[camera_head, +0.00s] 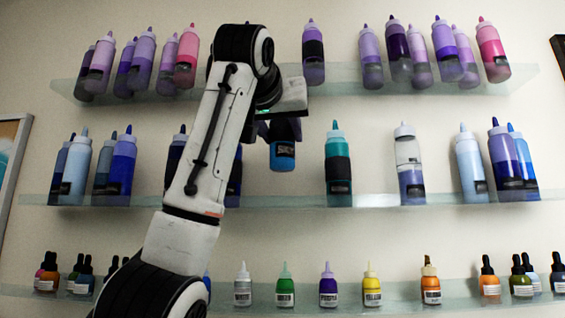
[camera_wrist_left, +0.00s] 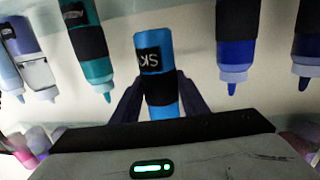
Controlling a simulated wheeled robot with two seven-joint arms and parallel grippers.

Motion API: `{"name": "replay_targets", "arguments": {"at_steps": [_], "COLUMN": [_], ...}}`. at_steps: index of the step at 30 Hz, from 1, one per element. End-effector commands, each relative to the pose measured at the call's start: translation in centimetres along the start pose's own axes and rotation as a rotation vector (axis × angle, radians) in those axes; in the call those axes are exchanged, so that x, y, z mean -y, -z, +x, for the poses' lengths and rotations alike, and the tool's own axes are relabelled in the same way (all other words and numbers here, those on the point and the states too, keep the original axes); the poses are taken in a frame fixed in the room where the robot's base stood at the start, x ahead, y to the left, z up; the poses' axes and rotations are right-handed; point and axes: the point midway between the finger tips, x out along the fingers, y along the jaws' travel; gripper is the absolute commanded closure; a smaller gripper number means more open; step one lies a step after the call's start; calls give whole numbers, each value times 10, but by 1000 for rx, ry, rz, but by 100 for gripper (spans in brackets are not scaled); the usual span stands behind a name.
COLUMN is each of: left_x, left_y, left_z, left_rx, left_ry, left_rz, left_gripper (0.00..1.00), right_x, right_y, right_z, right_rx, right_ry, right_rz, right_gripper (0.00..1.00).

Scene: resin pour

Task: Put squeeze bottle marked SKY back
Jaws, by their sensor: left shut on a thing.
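The squeeze bottle marked SKY (camera_head: 283,157) is bright blue with a black band and label. In the head view it hangs upright below my left gripper (camera_head: 283,128), its base above the line of the middle shelf (camera_head: 300,200). Its top is hidden by the gripper. In the left wrist view, which is upside down, the two dark fingers of my left gripper (camera_wrist_left: 160,98) are shut on the SKY bottle (camera_wrist_left: 153,68) from both sides, and the label reads SKY. I cannot tell how far it is from the shelf. My right gripper is not in view.
On the middle shelf a teal bottle (camera_head: 338,170) stands right of the held bottle, and a dark blue bottle (camera_head: 234,180) stands left, partly behind my arm. Bare shelf shows between them. The upper shelf (camera_head: 340,88) holds purple and pink bottles; the lower shelf (camera_head: 400,292) holds small bottles.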

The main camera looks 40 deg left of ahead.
Motion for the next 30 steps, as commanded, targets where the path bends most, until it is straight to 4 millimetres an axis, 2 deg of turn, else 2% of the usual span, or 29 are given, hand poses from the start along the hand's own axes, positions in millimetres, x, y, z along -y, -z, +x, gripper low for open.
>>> {"name": "replay_targets", "arguments": {"at_steps": [3, 4, 6, 13, 19, 30], "left_x": [4, 4, 4, 4, 4, 4], "left_y": [4, 0, -18, -36, -64, -69], "left_z": [24, 28, 26, 26, 28, 31], "left_rx": [2, 1, -3, -2, -1, -2], "left_ry": [2, 2, 1, 0, 1, 0], "left_rz": [0, 0, 2, 0, 2, 0], "left_gripper": [82, 82, 82, 82, 82, 82], "right_x": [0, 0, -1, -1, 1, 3], "right_y": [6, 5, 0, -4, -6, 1], "right_z": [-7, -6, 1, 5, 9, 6], "right_rx": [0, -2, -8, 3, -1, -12], "right_ry": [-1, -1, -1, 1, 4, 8], "right_rz": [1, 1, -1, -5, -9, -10], "right_gripper": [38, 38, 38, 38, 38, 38]}}
